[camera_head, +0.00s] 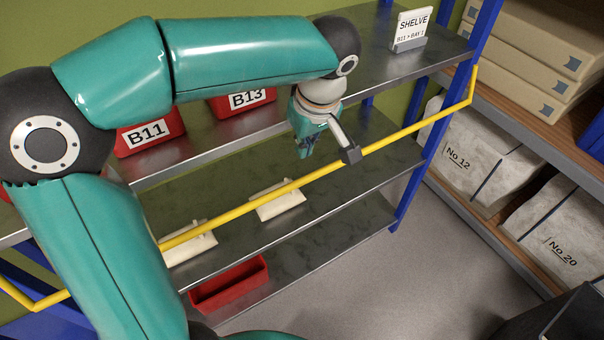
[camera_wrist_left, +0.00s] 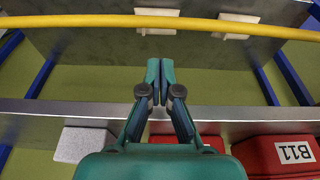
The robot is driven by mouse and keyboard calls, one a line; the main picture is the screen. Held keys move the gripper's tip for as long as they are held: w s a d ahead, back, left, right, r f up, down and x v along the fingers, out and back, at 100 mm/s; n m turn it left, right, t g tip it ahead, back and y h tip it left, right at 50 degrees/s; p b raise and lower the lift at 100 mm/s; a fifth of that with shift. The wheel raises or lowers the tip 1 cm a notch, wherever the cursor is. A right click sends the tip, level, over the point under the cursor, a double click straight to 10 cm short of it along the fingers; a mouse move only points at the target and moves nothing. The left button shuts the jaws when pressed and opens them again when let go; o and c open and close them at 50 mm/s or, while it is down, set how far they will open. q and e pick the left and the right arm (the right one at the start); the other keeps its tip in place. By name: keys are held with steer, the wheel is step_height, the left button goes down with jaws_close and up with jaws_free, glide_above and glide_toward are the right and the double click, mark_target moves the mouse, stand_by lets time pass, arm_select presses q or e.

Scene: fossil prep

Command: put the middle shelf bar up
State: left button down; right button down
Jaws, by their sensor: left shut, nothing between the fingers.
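The yellow shelf bar (camera_head: 405,132) runs across the front of the blue-posted shelf unit, from lower left to upper right. Its bent right end meets the right blue post, and its left part passes behind my left arm. My left gripper (camera_head: 304,150) is over the shelf, on the far side of the bar in the picture, with its fingers closed and empty. In the left wrist view the closed fingertips (camera_wrist_left: 160,66) appear apart from the bar (camera_wrist_left: 110,21), which crosses the top of that view. My right gripper is not in view.
Pale pieces (camera_head: 278,203) lie on the shelf below, with a red tray (camera_head: 229,284) lower down. A sign (camera_head: 412,28) stands above.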

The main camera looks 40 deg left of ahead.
arm_select(q)
steer(key=x, duration=1)
steer(key=shift+f, duration=0.1)
